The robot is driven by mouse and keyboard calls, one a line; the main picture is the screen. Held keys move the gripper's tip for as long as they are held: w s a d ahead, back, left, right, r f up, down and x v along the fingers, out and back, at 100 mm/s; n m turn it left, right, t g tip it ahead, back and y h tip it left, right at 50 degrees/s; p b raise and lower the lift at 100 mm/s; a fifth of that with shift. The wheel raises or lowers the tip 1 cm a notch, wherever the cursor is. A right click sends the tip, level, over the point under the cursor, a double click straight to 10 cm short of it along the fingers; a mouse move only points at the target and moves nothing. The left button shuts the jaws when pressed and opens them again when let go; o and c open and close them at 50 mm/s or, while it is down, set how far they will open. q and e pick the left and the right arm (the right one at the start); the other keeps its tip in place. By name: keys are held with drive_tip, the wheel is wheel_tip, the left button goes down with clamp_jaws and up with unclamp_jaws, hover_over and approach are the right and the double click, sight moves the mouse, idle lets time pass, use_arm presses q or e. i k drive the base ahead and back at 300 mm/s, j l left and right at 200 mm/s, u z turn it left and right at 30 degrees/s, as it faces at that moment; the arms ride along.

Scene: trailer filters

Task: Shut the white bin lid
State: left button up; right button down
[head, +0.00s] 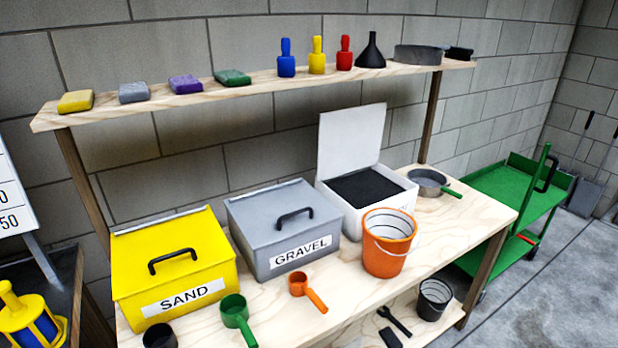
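The white bin (391,211) stands on the wooden bench, right of the grey gravel bin. Its white lid (350,139) is open and stands upright at the back edge of the bin. Dark granular material (365,188) shows inside the bin. An orange bucket (388,259) stands close in front of the bin and hides part of its front and label. Neither of my grippers is in the head view.
A yellow sand bin (205,281) and a grey gravel bin (257,237), both with lids shut, stand to the left. A pan with a green handle (428,181) lies right of the white bin. A shelf (262,84) with sponges and bottles runs above.

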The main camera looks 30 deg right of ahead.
sight(350, 140)
drive_tip(key=i+l+z, duration=0.1)
drive_tip(key=z, duration=0.4)
drive_tip(key=i+l+z, duration=0.1)
drive_tip(key=z, duration=0.4)
drive_tip(key=l, duration=0.1)
